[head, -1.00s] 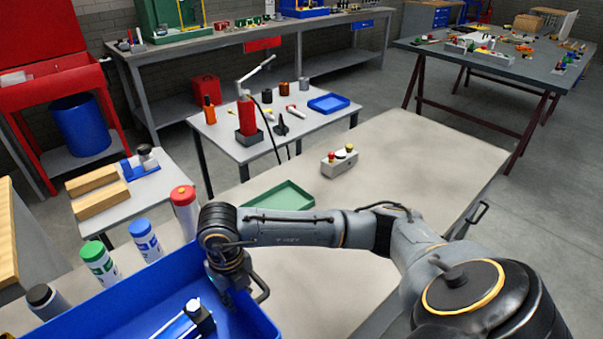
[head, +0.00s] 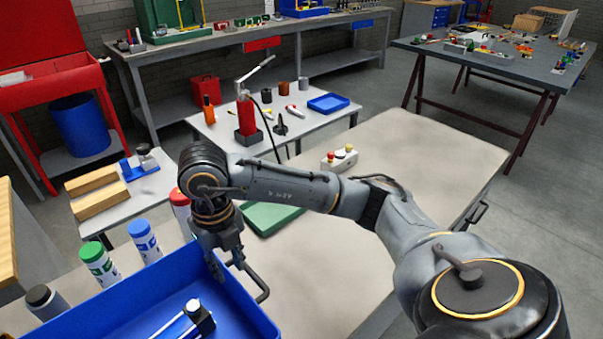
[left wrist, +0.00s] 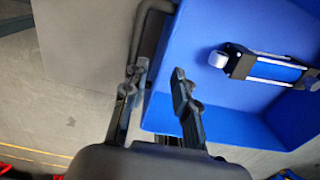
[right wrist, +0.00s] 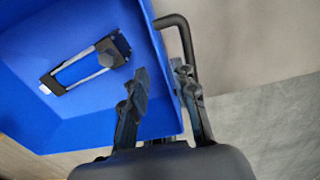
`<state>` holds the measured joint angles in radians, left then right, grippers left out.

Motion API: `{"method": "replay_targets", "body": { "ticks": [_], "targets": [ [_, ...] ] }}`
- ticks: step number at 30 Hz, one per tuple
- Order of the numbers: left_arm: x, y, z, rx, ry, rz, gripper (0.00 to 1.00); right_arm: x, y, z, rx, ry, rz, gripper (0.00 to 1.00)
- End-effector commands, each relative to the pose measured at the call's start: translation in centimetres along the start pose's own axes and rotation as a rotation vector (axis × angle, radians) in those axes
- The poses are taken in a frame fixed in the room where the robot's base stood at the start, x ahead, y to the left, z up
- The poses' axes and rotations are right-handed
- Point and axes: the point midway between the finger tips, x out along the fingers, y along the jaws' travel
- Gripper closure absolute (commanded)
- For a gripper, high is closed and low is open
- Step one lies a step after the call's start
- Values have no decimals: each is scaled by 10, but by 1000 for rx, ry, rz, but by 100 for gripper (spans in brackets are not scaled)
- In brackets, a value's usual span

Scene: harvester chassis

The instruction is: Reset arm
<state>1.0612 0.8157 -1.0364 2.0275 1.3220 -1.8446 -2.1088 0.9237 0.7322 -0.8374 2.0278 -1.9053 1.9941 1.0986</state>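A blue tray (head: 262,318) with a dark handle (head: 262,283) on its right side stands at the lower left of the head view. My right gripper (head: 232,263) is just above the tray's right wall, beside the handle. In the right wrist view its fingers (right wrist: 162,82) are apart and empty, with the wall and handle (right wrist: 182,35) beyond. In the left wrist view my left fingers (left wrist: 158,82) are apart, over a tray wall with another handle (left wrist: 140,40). The left gripper is outside the head view.
Bottles with green (head: 98,262), blue (head: 146,240) and black (head: 47,300) caps stand behind the tray. A red-capped one is partly hidden by my right arm. A green tray (head: 272,217) and a button box (head: 340,158) sit farther back. The table's right part is clear.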

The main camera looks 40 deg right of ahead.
Motion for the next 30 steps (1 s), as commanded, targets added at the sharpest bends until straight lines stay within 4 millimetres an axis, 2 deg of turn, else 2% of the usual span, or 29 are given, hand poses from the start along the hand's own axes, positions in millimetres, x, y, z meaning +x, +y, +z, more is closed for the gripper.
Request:
{"method": "replay_targets", "body": {
  "ticks": [20,23,30],
  "targets": [
    [-2,0,0,0,0,0,72,-6,0,0,-1,0,1,72],
    [-14,0,0,0,0,0,72,-18,0,0,-1,0,1,72],
    [-56,0,0,0,0,0,72,-60,0,0,-1,0,1,72]
  ]
}}
